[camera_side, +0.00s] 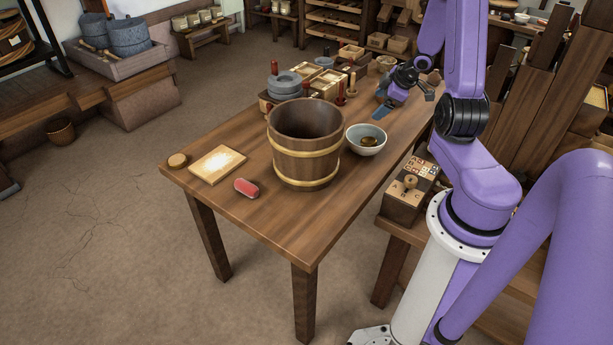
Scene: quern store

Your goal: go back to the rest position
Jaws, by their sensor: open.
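My gripper (391,103) is at the upper right of the side view, over the far right part of the wooden table (262,226). Its jaws are open and I see nothing between them.
A wooden bucket (305,165) with brass bands stands mid-table. The table's front corner is clear.

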